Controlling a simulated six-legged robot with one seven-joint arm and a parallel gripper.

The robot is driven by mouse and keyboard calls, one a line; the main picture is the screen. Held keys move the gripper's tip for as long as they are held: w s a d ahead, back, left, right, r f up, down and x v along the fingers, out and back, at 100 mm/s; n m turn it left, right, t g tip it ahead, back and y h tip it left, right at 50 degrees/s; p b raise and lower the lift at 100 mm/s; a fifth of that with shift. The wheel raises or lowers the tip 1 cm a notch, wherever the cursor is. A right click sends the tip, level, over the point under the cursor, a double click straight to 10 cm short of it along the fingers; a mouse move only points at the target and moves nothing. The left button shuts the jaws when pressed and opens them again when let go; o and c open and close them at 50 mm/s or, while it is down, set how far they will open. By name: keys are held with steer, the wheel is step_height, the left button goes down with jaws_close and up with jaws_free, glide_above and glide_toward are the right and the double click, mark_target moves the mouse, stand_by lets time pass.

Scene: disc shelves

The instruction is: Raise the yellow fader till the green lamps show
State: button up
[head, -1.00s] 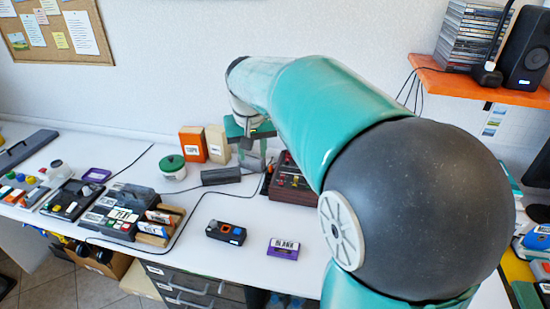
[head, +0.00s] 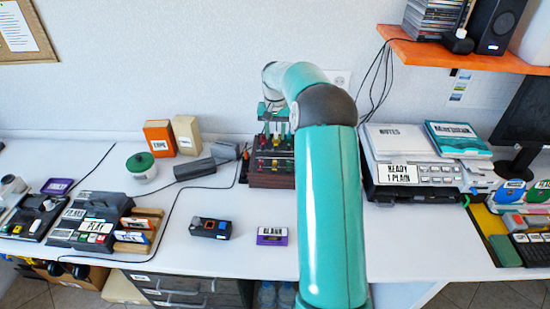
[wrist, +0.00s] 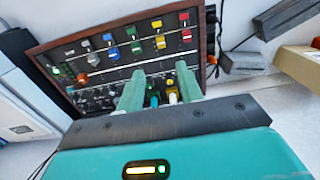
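The mixer (head: 272,179), a dark panel in a wooden case, stands against the back wall. In the wrist view its panel (wrist: 92,62) shows rows of blue, green, yellow and red caps. A yellow fader cap (wrist: 171,84) shows between the pale green fingers of my gripper (wrist: 160,74), closer to the right finger. A darker blue-green cap (wrist: 153,98) is beside it. The fingers are apart, with a gap around these caps; I cannot tell whether they touch anything. In the head view my gripper (head: 274,128) is over the mixer.
Grey blocks (head: 194,169) and an orange box (head: 159,138) stand left of the mixer. A black device (head: 210,228) and purple cassette (head: 272,236) lie in front. An orange shelf (head: 470,55) hangs at upper right.

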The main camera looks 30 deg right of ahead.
mark_target(275, 161)
step_height(275, 161, down, 12)
steer(key=shift+a+f, duration=0.1)
steer(key=shift+a, duration=0.05)
stand_by(0.3)
jaws_close()
